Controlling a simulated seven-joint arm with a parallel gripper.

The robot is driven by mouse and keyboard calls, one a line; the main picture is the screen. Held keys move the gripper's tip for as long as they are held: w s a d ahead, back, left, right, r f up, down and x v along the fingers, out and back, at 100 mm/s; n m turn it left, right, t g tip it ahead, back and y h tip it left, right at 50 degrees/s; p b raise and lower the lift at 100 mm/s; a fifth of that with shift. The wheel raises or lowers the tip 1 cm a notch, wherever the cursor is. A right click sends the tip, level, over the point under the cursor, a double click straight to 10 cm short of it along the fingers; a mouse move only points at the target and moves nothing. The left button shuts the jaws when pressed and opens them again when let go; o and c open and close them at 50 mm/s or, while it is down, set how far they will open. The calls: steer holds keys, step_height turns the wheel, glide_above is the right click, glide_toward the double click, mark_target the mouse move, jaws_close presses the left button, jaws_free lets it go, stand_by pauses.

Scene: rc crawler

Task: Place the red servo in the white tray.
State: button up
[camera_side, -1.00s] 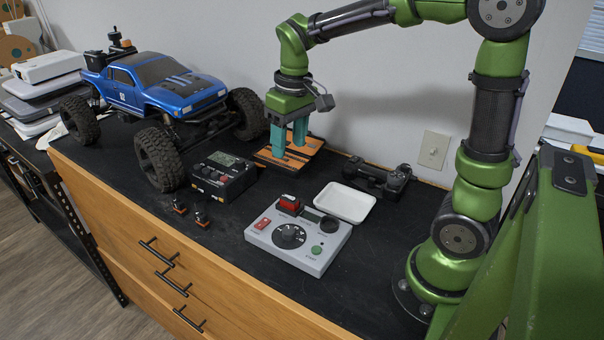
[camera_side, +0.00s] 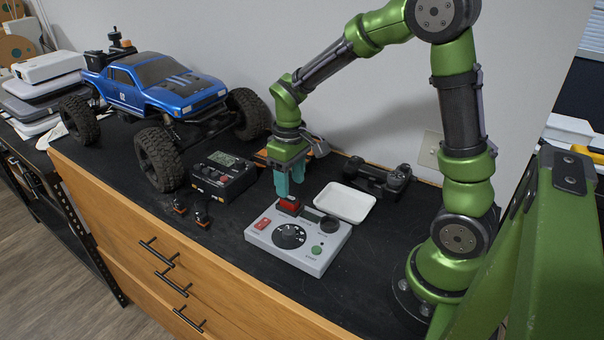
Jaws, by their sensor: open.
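The red servo (camera_side: 289,205) sits on the back edge of the grey control box (camera_side: 285,258), near its back left part. The white tray (camera_side: 345,203) is shallow and looks empty. It lies on the black bench top, right of and behind the box. My gripper (camera_side: 286,190) points down with teal fingers just above the red servo. The fingers are open, with nothing seen between them. Whether the fingertips overlap the servo's sides cannot be told from this view.
A black charger (camera_side: 223,177) stands left of the box. Two small dark parts with orange bases (camera_side: 190,212) lie in front of it. A dark controller (camera_side: 378,178) lies behind the tray. A blue crawler truck (camera_side: 160,88) fills the left. An orange slatted board is partly hidden behind my gripper.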

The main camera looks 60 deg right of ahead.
mark_target(292, 198)
step_height(292, 198, down, 5)
steer(key=shift+s+r, duration=0.1)
steer(key=shift+s, duration=0.05)
jaws_close()
stand_by(0.4)
